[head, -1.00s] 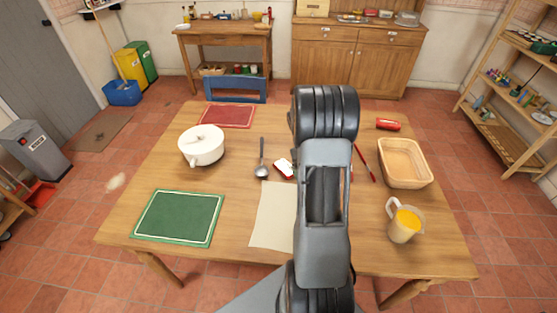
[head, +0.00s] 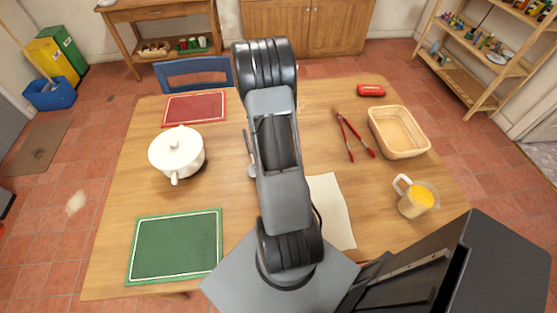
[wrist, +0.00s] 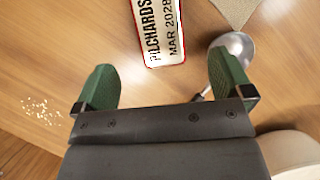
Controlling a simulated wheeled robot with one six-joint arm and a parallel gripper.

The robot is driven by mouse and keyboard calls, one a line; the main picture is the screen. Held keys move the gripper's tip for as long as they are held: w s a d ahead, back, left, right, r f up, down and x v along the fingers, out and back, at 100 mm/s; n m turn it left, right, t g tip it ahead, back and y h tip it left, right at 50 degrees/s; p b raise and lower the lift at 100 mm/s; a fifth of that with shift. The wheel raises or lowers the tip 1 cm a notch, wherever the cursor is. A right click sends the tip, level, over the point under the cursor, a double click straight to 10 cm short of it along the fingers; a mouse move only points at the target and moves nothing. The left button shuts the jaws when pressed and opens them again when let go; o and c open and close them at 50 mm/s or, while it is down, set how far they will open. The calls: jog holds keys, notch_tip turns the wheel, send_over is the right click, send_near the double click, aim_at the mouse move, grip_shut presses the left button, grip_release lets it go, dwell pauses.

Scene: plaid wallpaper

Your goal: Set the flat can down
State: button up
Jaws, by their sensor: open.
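The flat can (wrist: 162,30) shows in the wrist view, with a white label reading PILCHARDS MAR 2028 and a red rim. It lies on the wooden table (head: 110,215), label up. My gripper (wrist: 163,75) is open, its two green fingers apart with nothing between them. The can is beyond the fingertips, near the top edge of the wrist view. In the head view my arm hides both the can and the gripper.
A ladle (wrist: 236,46) lies close beside the can. A white lidded pot (head: 177,152) stands left of my arm. Red tongs (head: 350,135), a basket (head: 398,148), a jug of orange liquid (head: 417,200) and a pale sheet (head: 332,215) are to the right. A green mat (head: 175,247) is bare.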

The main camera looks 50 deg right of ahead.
jog(key=p+x, duration=0.1)
jog(key=x, duration=0.5)
jog(key=shift+s+f, duration=0.2)
jog(key=shift+f, duration=0.1)
jog(key=shift+s+f, duration=0.15)
jog(key=shift+f, duration=0.25)
jog(key=shift+f, duration=0.15)
jog(key=shift+c, duration=0.5)
jog(key=c, duration=1.1)
jog(key=shift+o, duration=0.2)
